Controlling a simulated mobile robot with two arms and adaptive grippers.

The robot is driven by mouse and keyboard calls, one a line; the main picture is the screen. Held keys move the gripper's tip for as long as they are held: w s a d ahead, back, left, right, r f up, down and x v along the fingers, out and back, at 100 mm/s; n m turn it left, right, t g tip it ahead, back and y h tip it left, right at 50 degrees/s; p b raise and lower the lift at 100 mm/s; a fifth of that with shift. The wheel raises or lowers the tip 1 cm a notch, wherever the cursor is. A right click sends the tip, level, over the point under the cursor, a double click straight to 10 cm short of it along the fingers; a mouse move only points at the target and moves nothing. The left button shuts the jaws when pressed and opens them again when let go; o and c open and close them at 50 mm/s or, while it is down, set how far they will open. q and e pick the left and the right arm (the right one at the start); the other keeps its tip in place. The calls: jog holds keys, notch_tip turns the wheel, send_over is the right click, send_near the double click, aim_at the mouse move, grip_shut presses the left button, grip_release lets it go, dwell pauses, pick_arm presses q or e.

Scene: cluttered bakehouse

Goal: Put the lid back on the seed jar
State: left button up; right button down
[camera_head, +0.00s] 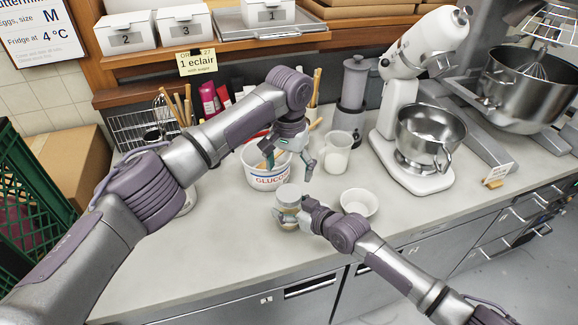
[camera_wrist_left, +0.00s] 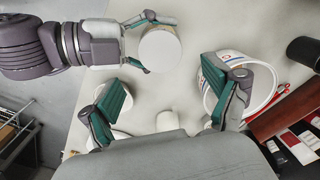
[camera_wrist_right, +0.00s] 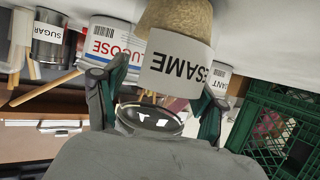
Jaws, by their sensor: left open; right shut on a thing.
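The seed jar (camera_head: 287,198) is near the counter's front edge, below the glucose tub. My right gripper (camera_head: 300,212) is shut on this jar from the side. In the left wrist view its top shows as a pale round disc (camera_wrist_left: 160,50); I cannot tell whether that is the lid. No separate lid is clear. My left gripper (camera_head: 290,162) is open and empty, above and behind the jar by the tub.
The glucose tub (camera_head: 258,178) with spatulas stands behind the jar. A white mug (camera_head: 337,153) and a white bowl (camera_head: 359,204) stand to the right, and a stand mixer (camera_head: 388,125) farther right. A green crate (camera_head: 28,220) is at the left. The front counter is mostly clear.

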aim_at(289, 193)
pick_arm(q)
jog(key=n, duration=0.4)
jog(key=shift+r, duration=0.15)
jog(key=n, duration=0.4)
jog(key=shift+r, duration=0.15)
jog(key=shift+f, duration=4.05)
